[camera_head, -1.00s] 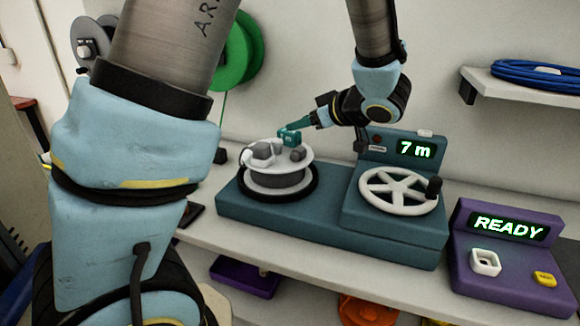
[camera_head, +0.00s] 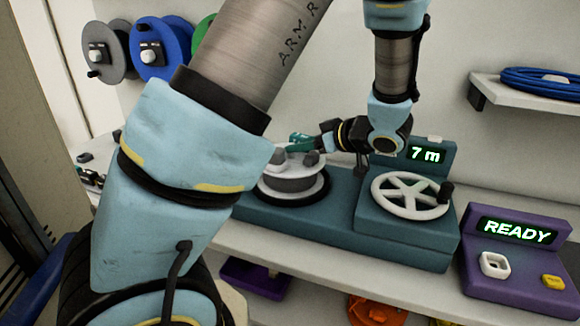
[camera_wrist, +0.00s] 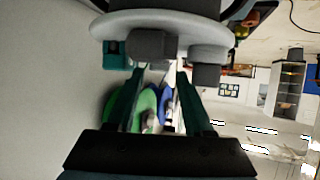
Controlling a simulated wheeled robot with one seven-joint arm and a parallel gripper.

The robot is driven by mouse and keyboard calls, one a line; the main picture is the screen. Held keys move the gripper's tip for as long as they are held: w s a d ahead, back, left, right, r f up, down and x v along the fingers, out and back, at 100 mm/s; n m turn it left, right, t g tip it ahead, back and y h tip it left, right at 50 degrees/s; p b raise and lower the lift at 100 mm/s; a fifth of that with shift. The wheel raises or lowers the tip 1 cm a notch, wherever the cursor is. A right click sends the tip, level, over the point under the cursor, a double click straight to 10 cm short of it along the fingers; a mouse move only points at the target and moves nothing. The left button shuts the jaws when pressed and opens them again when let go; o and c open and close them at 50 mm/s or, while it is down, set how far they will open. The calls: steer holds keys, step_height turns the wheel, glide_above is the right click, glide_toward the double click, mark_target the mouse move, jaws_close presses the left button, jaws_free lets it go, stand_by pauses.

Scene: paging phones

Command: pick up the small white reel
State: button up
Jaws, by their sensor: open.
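The small white reel (camera_head: 291,185) sits flat on the left part of the teal machine (camera_head: 335,220), above a black ring. It has a white top flange and a grey core, with grey blocks on top. My gripper (camera_head: 303,142) is open, its teal fingers just above the top flange, by the blocks. In the wrist view the white flange (camera_wrist: 110,24) shows at the top edge, and a grey block (camera_wrist: 152,45) is near the fingertips (camera_wrist: 160,72). Contact cannot be told.
The machine carries a white handwheel (camera_head: 410,195) and a "7 m" display (camera_head: 425,155). A purple box (camera_head: 515,260) reading "READY" stands at right. Wall reels, grey (camera_head: 110,45) and blue (camera_head: 163,62), hang at left. A shelf (camera_head: 540,92) holds blue cable.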

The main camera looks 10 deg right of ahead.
steer(key=shift+x, duration=1.1)
jaws_close()
steer(key=shift+r, duration=0.15)
stand_by(0.4)
